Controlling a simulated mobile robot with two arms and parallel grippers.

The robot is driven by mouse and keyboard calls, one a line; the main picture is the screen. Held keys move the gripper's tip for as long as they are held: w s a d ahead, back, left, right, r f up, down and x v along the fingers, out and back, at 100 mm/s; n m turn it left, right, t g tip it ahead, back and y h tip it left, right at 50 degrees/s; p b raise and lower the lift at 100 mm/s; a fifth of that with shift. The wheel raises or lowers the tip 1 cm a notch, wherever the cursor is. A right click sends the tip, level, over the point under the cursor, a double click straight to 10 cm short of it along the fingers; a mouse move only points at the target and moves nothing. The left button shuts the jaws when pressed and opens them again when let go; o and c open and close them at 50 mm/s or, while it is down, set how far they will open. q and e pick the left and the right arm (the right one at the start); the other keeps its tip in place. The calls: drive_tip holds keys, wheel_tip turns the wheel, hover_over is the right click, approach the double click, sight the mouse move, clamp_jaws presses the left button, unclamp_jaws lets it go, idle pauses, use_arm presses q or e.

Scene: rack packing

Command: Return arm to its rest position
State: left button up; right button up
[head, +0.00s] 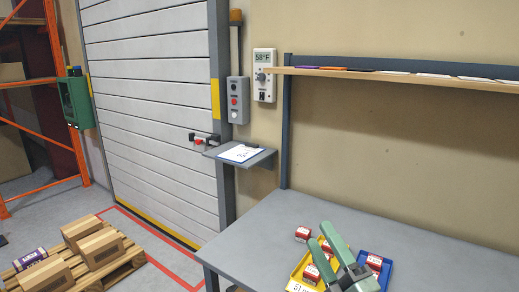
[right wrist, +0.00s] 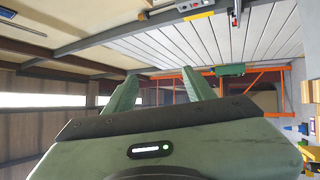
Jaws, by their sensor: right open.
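My right gripper (head: 326,246) has green fingers and shows at the bottom of the head view, above the grey workbench (head: 430,245). Its fingers are spread apart and nothing is between them. The right wrist view also shows the open right gripper (right wrist: 158,85), with the room behind it. The gripper partly hides a yellow bin (head: 297,284) and a blue bin (head: 386,272) on the bench. My left gripper is not in view.
Small red-and-white boxes (head: 302,234) are by and in the bins. A shelf (head: 400,74) runs above the bench. A clipboard (head: 240,153) lies on a small wall ledge. A pallet with cartons (head: 100,248) stands on the floor at left. The bench's right side is clear.

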drive_tip(key=s+d+f+m+g+h, duration=0.3)
drive_tip(key=d+f+m+h, duration=0.15)
drive_tip(key=f, duration=0.25)
drive_tip(key=s+d+f+m+g+h, duration=0.3)
drive_tip(key=f+m, duration=0.3)
drive_tip(key=f, duration=0.1)
drive_tip(key=s+d+f+m+g+h, duration=0.2)
drive_tip(key=s+d+f+m+h, duration=0.15)
drive_tip(key=f+m, duration=0.3)
drive_tip(key=s+a+f+m+g+y, duration=0.1)
drive_tip(key=s+a+f+g, duration=0.1)
drive_tip(key=s+f+g, duration=0.55)
drive_tip(key=s+a+f+m+g+y, duration=0.15)
drive_tip(key=s+f, duration=0.25)
drive_tip(key=s, duration=0.7)
wheel_tip(320, 180, down, 25)
drive_tip(key=s+g, duration=0.1)
drive_tip(key=g, duration=0.1)
drive_tip(key=s+d+f+g, duration=0.1)
drive_tip(key=s+d+f, duration=0.2)
drive_tip(key=s+f, duration=1.4)
drive_tip(key=shift+s, duration=0.15)
drive_tip(key=shift+n, duration=0.25)
